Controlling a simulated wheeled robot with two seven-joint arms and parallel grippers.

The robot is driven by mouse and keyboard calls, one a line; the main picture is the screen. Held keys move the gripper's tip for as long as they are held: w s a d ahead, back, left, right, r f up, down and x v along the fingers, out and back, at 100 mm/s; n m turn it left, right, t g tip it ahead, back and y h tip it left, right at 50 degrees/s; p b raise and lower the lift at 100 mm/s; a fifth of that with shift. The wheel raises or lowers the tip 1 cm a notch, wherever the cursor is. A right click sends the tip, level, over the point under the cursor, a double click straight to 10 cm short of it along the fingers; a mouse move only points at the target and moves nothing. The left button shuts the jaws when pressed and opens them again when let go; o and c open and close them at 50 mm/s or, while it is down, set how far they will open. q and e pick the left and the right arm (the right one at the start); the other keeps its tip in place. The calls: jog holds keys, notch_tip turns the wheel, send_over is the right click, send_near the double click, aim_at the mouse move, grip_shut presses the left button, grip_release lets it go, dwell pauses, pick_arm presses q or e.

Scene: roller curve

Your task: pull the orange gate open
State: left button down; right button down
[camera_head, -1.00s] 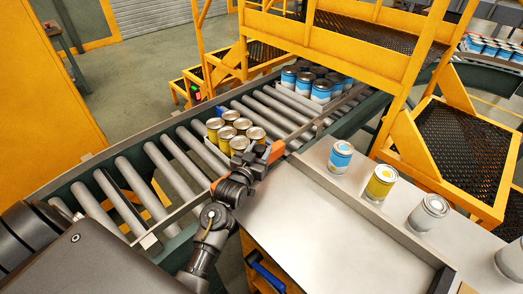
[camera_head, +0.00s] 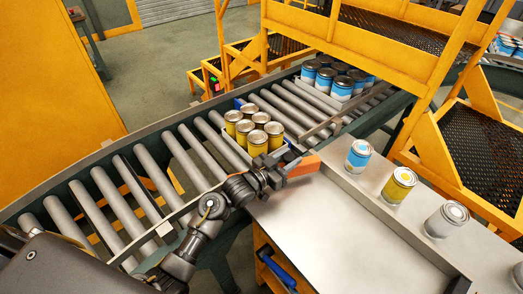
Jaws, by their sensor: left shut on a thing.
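The orange gate (camera_head: 304,165) shows as a short orange bar at the inner edge of the roller curve, over the corner of the grey table. My left gripper (camera_head: 283,174) is shut on the gate. Its dark jaws and wrist hide the gate's near part. My right gripper is out of view.
The roller conveyor (camera_head: 150,165) curves from lower left to upper right, with blue cans (camera_head: 331,79) farther along. The tabletop (camera_head: 335,235) is clear. Yellow steps (camera_head: 465,130) stand at right.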

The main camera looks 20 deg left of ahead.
pick_arm(q)
jog(key=shift+s+d+r, duration=0.1)
jog(key=shift+s+d, duration=0.05)
jog(key=shift+d, duration=0.1)
jog(key=shift+s, duration=0.1)
jog(key=c, duration=1.3)
grip_release()
jog(key=shift+d, duration=0.1)
jog(key=shift+o, duration=0.2)
jog(key=shift+s, duration=0.2)
jog(key=b+v, duration=0.3)
jog(key=v, duration=0.7)
jog(key=shift+a, duration=0.3)
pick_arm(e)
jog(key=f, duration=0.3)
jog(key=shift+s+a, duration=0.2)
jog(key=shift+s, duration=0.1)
pick_arm(q)
jog(key=shift+c, duration=0.3)
